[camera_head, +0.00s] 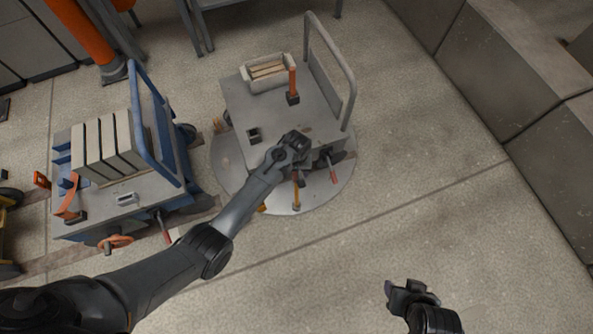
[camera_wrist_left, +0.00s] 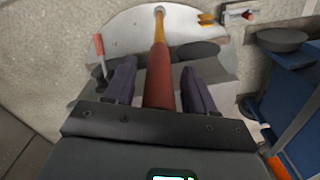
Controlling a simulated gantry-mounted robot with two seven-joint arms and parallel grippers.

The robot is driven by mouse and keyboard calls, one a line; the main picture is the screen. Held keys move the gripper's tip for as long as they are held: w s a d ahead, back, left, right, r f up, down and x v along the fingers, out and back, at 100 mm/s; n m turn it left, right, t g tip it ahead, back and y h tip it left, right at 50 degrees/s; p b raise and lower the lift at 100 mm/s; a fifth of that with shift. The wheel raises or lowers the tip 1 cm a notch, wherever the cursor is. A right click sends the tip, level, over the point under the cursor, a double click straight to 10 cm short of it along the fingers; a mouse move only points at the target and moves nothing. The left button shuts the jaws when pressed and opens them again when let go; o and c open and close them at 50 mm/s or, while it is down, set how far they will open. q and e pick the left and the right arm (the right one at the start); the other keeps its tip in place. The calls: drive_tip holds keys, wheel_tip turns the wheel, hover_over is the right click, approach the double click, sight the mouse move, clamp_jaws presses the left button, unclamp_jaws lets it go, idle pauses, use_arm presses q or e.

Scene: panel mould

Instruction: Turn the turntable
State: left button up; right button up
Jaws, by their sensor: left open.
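The turntable is a round pale grey disc (camera_head: 325,192) in the floor, under a grey cart. A rod with an orange-yellow shaft (camera_head: 297,197) stands at its near edge. In the left wrist view the rod's red grip (camera_wrist_left: 160,78) lies between the fingers of my left gripper (camera_wrist_left: 159,88), and its shaft runs down to the disc (camera_wrist_left: 120,28). The jaws are open, with gaps on both sides of the grip. In the head view my left gripper (camera_head: 299,172) is over the cart's near edge, partly hiding the rod. My right gripper (camera_head: 400,291) hangs over bare floor, apart from everything; its jaw opening is unclear.
The grey cart (camera_head: 240,100) carries a box of slats (camera_head: 267,71) and an orange-handled tool (camera_head: 292,85). A red lever (camera_head: 332,172) sticks out near my left gripper. A blue cart (camera_head: 150,200) with grey panels stands left. Floor right of the disc is clear, up to concrete blocks (camera_head: 500,70).

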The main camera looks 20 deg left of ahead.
use_arm(q)
drive_tip(key=shift+c, duration=0.3)
drive_tip(key=shift+w, duration=0.15)
clamp_jaws()
drive_tip(key=shift+d, duration=0.1)
